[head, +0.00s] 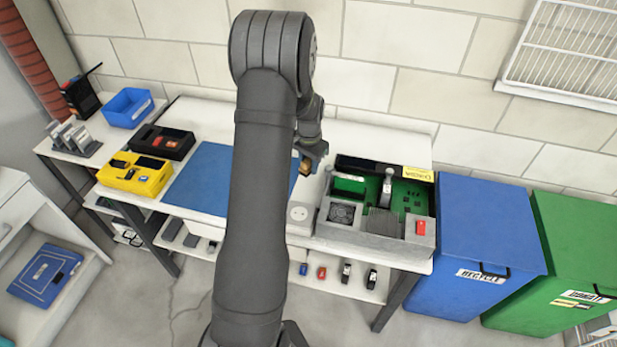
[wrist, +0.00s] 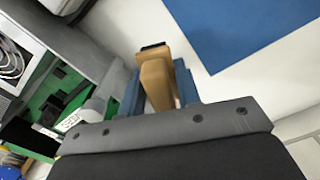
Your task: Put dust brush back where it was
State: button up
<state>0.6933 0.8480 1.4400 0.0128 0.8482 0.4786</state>
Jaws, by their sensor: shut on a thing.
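The dust brush (wrist: 156,68) is tan with a dark end. My gripper (wrist: 158,84) is shut on it, with a blue-grey finger on each side. In the head view, my gripper (head: 310,158) is over the white workbench (head: 368,140), between the blue mat and the open electronics case. A small tan part of the brush (head: 304,168) shows below it there. My arm hides part of the bench and mat. Whether the brush touches the bench is unclear.
The open case (head: 365,240) with a green board stands right of my gripper. The blue mat (head: 200,180) is bare where visible. Yellow (head: 150,181) and black (head: 163,140) cases stand to its left. Blue (head: 490,240) and green (head: 575,260) bins stand beyond the bench's right end.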

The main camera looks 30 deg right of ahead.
aim_at(308, 183)
jog(key=shift+f, duration=2.7)
jog(key=shift+f, duration=0.2)
jog(key=o, duration=1)
jog(key=shift+r, duration=0.1)
notch_tip(308, 183, up, 12)
jog(key=shift+r, duration=0.1)
